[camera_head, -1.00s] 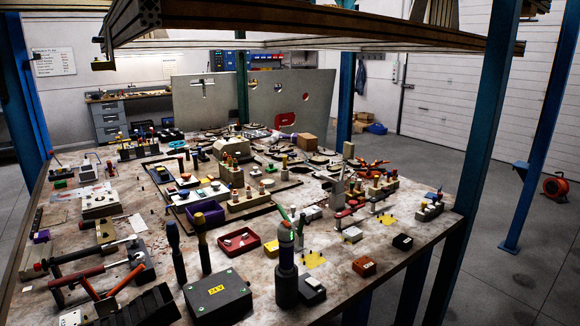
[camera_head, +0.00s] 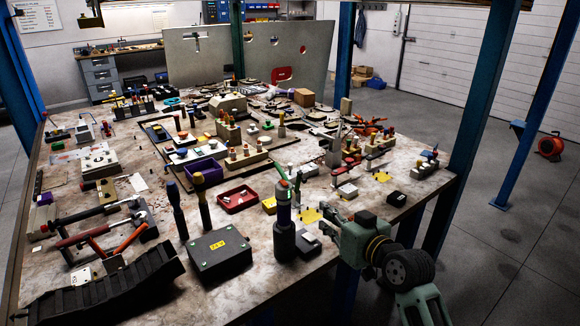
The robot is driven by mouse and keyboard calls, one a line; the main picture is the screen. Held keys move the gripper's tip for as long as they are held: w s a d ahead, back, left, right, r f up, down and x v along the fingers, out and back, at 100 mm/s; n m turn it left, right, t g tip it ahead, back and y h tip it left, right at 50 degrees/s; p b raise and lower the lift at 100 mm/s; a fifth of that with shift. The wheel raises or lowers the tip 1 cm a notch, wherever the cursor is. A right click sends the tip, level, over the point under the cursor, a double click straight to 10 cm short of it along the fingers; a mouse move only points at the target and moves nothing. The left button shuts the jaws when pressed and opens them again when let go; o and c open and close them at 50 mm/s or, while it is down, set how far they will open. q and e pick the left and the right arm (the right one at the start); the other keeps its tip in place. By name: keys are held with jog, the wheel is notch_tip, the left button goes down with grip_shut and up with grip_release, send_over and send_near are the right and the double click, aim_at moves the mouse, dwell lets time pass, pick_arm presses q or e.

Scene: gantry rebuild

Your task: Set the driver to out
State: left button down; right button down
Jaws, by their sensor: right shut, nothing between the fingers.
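My right gripper (camera_head: 333,230) comes in from the lower right, over the table's front right edge. It is shut and empty, to the right of the driver and apart from it. My left gripper is not in view.
A black box with a yellow label (camera_head: 219,254) stands left of the driver. Two slim upright tools, one blue-handled (camera_head: 176,208) and one yellow-topped (camera_head: 203,204), stand behind it. A red tray (camera_head: 237,199) lies farther back. Small parts crowd the table.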

jog(key=s+a+r+n+y, duration=0.1)
jog(key=s+a+r, duration=0.1)
jog(key=r, duration=0.5)
jog(key=s+a+r+n+y, duration=0.1)
jog(key=s+r+n+y, duration=0.1)
jog(key=r, duration=0.6)
jog(key=p, duration=0.4)
send_over(290, 190)
jog(key=shift+t, duration=0.4)
jog(key=shift+f, duration=2.3)
